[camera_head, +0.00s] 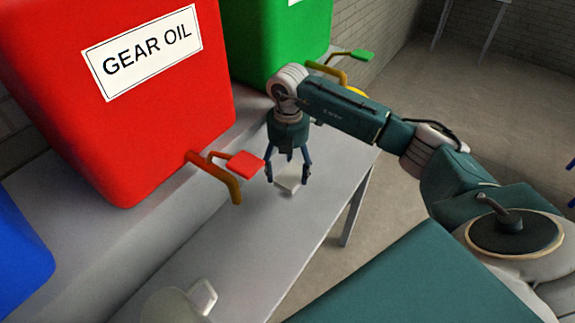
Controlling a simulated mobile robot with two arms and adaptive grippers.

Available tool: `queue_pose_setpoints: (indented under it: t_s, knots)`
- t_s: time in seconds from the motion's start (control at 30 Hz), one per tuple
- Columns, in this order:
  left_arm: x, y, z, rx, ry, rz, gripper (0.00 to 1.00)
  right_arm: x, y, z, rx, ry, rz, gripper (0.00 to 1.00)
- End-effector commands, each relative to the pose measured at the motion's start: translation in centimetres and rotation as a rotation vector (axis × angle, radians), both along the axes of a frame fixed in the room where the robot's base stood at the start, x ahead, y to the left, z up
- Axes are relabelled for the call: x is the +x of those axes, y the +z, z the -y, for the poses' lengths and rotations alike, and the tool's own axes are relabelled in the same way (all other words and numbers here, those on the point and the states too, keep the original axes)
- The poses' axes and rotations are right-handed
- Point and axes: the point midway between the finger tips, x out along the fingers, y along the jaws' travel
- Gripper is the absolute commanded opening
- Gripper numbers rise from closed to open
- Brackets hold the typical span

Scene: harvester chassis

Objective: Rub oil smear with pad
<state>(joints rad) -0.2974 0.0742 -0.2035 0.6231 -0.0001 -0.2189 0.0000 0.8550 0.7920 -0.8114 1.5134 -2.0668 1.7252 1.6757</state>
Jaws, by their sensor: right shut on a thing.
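My right gripper (288,177) reaches down over the grey bench (250,245) near its front edge. Its fingers are shut on a small whitish pad (288,185). The pad is at or just above the bench top; I cannot tell whether it touches. No oil smear can be made out on the visible bench top, and the patch under the pad is hidden. My left gripper is not in view.
A red gear oil container (120,90) with an orange tap and red lever (245,164) stands left of my gripper. A green container (270,35) and a blue one (20,245) flank it. A pale handled vessel (172,303) is at the bottom. Bench between is clear.

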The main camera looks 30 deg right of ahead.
Motion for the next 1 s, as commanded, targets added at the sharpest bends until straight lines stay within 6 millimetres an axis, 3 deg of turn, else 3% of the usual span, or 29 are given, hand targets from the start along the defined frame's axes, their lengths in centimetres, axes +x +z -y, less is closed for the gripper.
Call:
queue_pose_setpoints:
  t_s: [0.2,0.6,1.0]
  knots:
    - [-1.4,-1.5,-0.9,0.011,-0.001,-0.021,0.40,0.0,-1.8,0.0,0.000,0.001,0.000,0.49]
    - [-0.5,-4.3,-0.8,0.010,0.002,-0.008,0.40,0.0,-5.7,-0.1,0.001,0.004,0.000,0.49]
    - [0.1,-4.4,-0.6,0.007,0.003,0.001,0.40,0.0,-5.9,0.0,0.000,0.004,0.000,0.49]
